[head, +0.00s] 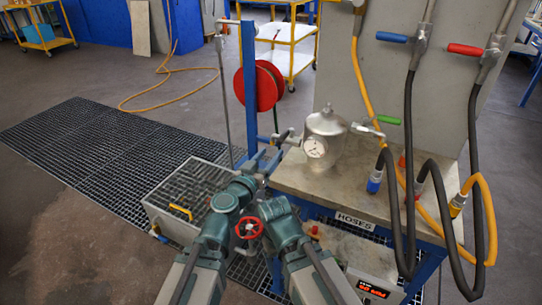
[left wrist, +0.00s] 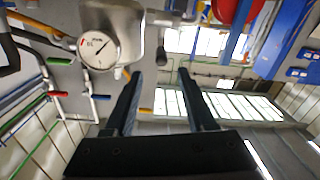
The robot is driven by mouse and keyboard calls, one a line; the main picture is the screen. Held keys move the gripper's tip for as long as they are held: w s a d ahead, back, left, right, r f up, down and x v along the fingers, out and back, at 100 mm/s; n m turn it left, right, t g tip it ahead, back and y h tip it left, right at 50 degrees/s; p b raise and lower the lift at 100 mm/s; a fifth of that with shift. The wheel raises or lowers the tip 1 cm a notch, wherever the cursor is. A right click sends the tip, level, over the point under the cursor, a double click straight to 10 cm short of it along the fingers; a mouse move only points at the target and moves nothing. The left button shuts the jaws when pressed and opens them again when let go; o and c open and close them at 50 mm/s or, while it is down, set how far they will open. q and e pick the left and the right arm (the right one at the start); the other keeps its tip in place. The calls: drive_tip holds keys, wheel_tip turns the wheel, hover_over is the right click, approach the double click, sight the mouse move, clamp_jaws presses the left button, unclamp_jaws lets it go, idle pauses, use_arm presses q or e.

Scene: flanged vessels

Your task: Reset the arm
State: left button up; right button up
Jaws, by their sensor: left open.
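My left gripper (head: 266,160) is in front of the left end of the bench, beside the silver vessel and apart from it. In the left wrist view its two dark fingers (left wrist: 158,88) are spread, with nothing between them. My left arm (head: 222,215) reaches forward from the bottom. My right arm (head: 285,225) is folded beside it; I cannot make out its gripper. The silver flanged vessel (head: 326,122), with a round dial gauge, stands upright on the bench. It also shows at upper left in the left wrist view (left wrist: 132,22).
The bench (head: 400,214) bears a HOSES label. Black and yellow hoses (head: 477,185) hang at right. A red reel (head: 258,88) on a blue post stands behind my left gripper. A grey open-topped tank (head: 165,221) and red handwheel (head: 249,227) are close by. Floor grating (head: 85,135) lies clear at left.

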use_arm(q)
drive_tip(key=shift+f, duration=0.1)
idle(0.3)
drive_tip(key=s+a+f+m+g+y, duration=0.1)
drive_tip(key=s+a+f+g, duration=0.3)
drive_tip(key=f, duration=0.4)
drive_tip(key=s+a+f+g+y, duration=0.1)
drive_tip(key=s+f+g, duration=0.2)
drive_tip(key=f+g, duration=0.4)
drive_tip(key=s+a+f+n+g+y, duration=0.2)
drive_tip(key=s+a+f+y, duration=0.15)
drive_tip(key=a, duration=0.35)
drive_tip(key=s+a+f+n+g+y, duration=0.2)
drive_tip(key=s+a+f+y, duration=0.15)
drive_tip(key=a, duration=0.45)
drive_tip(key=s+d+m+g+y, duration=0.1)
drive_tip(key=s+d+m, duration=0.2)
drive_tip(key=s+d, duration=0.6)
wheel_tip(320, 180, up, 19)
drive_tip(key=w+d+p, duration=0.1)
drive_tip(key=w+p, duration=0.1)
drive_tip(key=p, duration=1.6)
drive_tip(key=shift+d+f, duration=0.15)
drive_tip(key=shift+d, duration=0.25)
